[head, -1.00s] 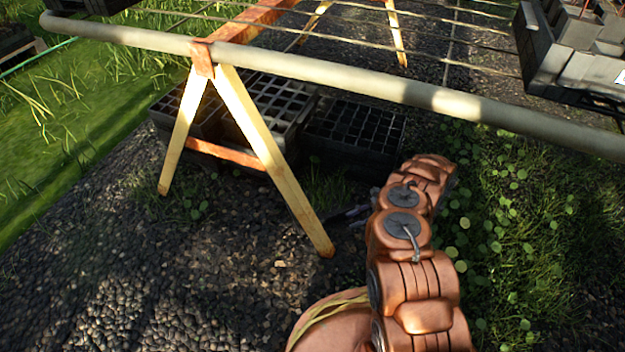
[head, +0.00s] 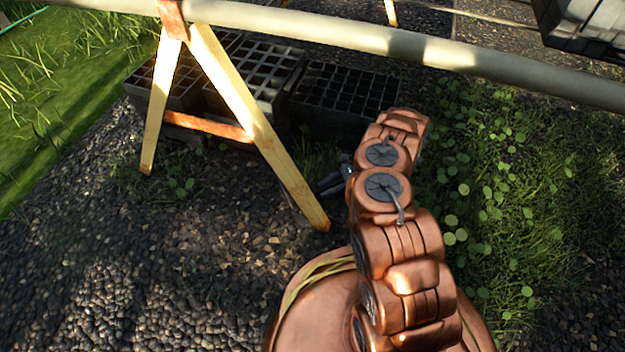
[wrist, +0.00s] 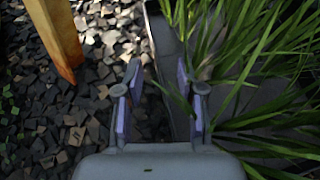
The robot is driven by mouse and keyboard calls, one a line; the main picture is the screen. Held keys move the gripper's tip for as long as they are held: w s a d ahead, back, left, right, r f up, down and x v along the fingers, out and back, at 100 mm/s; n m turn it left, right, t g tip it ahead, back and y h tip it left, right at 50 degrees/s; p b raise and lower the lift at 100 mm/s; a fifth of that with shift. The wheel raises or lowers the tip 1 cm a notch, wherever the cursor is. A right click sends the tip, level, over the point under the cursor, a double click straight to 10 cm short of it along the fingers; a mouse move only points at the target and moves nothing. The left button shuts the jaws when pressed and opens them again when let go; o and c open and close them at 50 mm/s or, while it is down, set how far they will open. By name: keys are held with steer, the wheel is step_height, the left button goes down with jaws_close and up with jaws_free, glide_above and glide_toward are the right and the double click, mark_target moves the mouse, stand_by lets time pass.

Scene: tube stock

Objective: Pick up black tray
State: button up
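Black trays with square cells sit on the ground under the wooden trestle. The right one (head: 345,92) is nearest my arm; a middle tray (head: 262,72) and a left one (head: 150,82) stand beside it. My gripper (head: 333,182) is low over the gravel, in front of the right tray and right of a trestle leg, partly hidden by my arm. In the wrist view my gripper (wrist: 160,78) has its fingers apart. A narrow dark grey edge (wrist: 166,38) runs between and beyond them; I cannot tell if it is the tray's wall. No grip on it shows.
The trestle's pale leg (head: 262,130) stands close left of my gripper, and shows in the wrist view (wrist: 55,35). A pale pipe (head: 400,45) crosses above the trays. Grass (wrist: 250,60) crowds the right finger. Open gravel (head: 130,260) lies at the left front.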

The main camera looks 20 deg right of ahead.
steer(key=shift+a+f, duration=0.2)
steer(key=shift+a, duration=0.2)
steer(key=shift+c, duration=0.2)
jaws_close()
steer(key=shift+w, duration=0.1)
